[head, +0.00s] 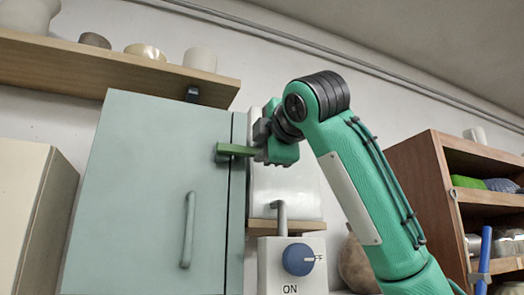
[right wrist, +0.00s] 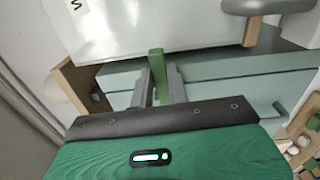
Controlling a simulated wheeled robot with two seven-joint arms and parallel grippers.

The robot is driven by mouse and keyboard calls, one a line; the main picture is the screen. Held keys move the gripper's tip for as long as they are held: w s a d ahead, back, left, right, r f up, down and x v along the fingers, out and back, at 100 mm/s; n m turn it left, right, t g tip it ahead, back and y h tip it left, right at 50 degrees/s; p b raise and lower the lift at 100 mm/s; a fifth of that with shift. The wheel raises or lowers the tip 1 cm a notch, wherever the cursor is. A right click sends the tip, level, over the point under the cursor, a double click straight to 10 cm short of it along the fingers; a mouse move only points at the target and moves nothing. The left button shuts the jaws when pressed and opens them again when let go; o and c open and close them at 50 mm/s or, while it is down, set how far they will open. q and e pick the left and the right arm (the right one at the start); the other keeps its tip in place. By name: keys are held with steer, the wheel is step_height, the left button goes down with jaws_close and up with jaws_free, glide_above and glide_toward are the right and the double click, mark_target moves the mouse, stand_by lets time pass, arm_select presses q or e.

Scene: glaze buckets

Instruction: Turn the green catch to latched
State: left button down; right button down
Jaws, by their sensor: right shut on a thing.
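The green catch (head: 235,150) is a short bar near the upper right edge of the pale green cabinet door (head: 150,180). It lies about level, with its left end at a small grey mount and its right end at my gripper. My right gripper (head: 262,153) is shut on the catch. In the right wrist view the green bar (right wrist: 156,64) stands between the two grey fingers (right wrist: 160,86). The fingers hide part of the bar. My left gripper is not in view.
The door has a vertical handle (head: 187,230). A white box with a blue knob (head: 298,259) marked ON sits below my gripper. A shelf (head: 110,68) with pots is above the cabinet. A wooden rack (head: 445,190) stands at the right.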

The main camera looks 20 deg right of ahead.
steer(key=shift+f+m, duration=0.15)
steer(key=shift+m, duration=0.15)
steer(key=c, duration=1.4)
jaws_free()
steer(key=shift+o, duration=0.2)
steer(key=s+b, duration=0.5)
steer(key=s, duration=0.8)
steer(key=shift+s+d, duration=0.25)
steer(key=shift+s, duration=0.15)
